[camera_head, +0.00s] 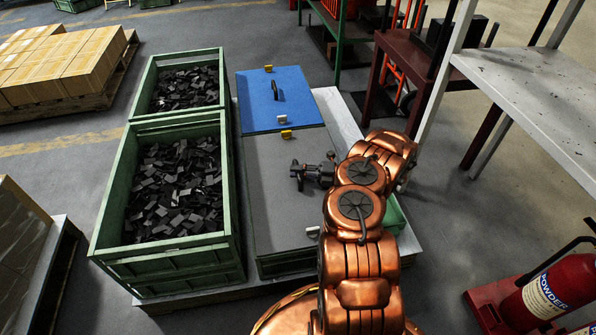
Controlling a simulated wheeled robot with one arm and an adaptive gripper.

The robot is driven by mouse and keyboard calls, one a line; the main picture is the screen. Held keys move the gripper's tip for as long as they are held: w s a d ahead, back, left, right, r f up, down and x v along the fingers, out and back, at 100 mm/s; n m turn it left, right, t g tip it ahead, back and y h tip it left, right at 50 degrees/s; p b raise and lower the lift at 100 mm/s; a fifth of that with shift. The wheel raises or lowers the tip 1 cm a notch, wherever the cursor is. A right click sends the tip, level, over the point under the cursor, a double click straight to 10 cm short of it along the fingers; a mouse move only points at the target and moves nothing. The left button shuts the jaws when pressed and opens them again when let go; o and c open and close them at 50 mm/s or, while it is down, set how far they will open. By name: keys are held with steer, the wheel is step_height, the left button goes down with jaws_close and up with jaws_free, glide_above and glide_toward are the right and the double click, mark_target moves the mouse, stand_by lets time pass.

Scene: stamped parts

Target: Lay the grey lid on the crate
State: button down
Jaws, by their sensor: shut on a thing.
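The grey lid (275,215) is a flat panel lying level over the near green crate (287,265), right of the open crates. My gripper (298,174) is over the middle of the grey lid, shut on its handle, which the fingers hide. The crate's front wall shows below the lid's near edge, and a green part shows to the right behind my arm. My arm covers the lid's right side, so I cannot tell whether the lid is fully seated on the rim.
A blue lid (290,108) with a dark handle lies just behind the grey one. Two green crates of dark stamped parts (178,190) stand close on the left. A grey table (540,95) and a red extinguisher (558,290) are at right. Floor between is clear.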

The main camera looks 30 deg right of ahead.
steer(key=shift+f, duration=0.1)
steer(key=c, duration=1)
jaws_free()
steer(key=shift+c, duration=0.2)
steer(key=v, duration=1.2)
